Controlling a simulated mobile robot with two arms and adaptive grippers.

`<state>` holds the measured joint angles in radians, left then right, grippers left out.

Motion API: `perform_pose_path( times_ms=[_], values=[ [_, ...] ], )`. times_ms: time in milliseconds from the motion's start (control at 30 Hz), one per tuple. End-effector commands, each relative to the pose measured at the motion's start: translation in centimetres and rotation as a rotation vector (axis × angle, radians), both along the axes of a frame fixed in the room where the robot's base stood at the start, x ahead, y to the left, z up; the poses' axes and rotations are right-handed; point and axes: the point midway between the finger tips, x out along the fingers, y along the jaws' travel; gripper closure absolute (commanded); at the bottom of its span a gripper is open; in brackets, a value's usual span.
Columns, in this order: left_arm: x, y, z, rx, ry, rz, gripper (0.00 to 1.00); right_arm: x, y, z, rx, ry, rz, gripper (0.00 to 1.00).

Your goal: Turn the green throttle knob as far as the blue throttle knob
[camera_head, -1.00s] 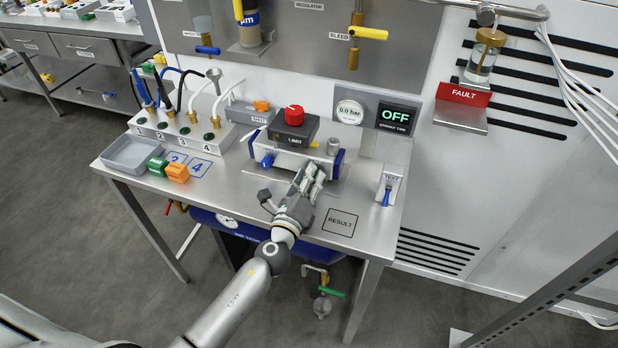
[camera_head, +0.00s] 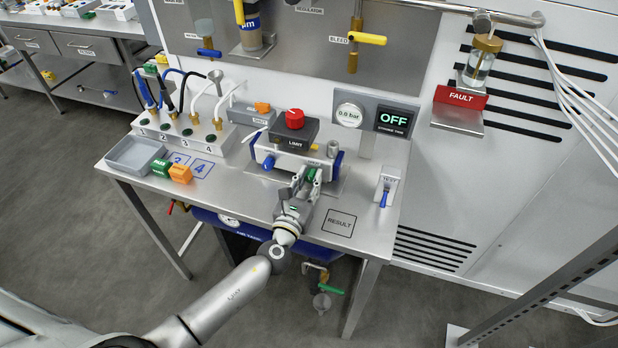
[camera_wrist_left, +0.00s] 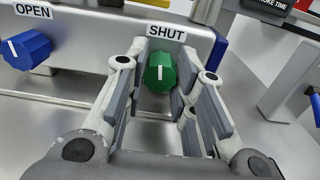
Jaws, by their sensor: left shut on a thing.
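The green throttle knob (camera_wrist_left: 160,73) sits under a SHUT label, on the front of the white block with blue ends. Its white pointer line is near upright. My left gripper (camera_wrist_left: 165,62) has its fingers on both sides of the green knob and is shut on it. The blue throttle knob (camera_wrist_left: 27,49) is to the left under an OPEN label, its pointer line tilted to the upper left. In the head view, the blue knob (camera_head: 268,162) and green knob (camera_head: 311,174) are on the block, with my left gripper (camera_head: 307,178) at the green one. My right gripper is out of view.
A red LIMIT knob (camera_head: 295,118) stands above the block. The gauge (camera_head: 349,114) reads near 0.0 bar and the display (camera_head: 393,119) reads OFF. A TEST switch (camera_head: 386,190) and RESULT square (camera_head: 340,222) are to the right.

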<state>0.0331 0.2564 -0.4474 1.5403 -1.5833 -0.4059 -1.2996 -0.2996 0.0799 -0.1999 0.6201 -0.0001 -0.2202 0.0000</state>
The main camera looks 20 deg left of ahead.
Motion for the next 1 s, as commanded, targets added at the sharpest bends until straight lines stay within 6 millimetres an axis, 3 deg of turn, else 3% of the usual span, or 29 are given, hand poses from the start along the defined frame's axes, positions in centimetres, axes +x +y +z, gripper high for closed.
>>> perform_pose_path(
  times_ms=[300, 800, 833, 900, 1000],
  values=[
    [-0.03, -0.02, -0.07, 0.101, -0.001, -0.001, 0.99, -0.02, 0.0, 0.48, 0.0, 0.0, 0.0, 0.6],
    [-0.05, -0.02, -0.15, 0.115, -0.002, -0.001, 0.99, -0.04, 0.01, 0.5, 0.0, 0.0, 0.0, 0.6],
    [-0.05, -0.02, -0.15, 0.114, -0.002, -0.001, 0.72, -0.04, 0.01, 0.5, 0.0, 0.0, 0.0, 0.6],
    [-0.05, -0.02, -0.14, 0.114, -0.002, -0.001, 0.65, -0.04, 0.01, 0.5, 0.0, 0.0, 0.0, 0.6],
    [-0.04, -0.01, -0.11, 0.114, -0.002, 0.0, 0.65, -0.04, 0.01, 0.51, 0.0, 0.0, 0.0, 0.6]
  ],
)
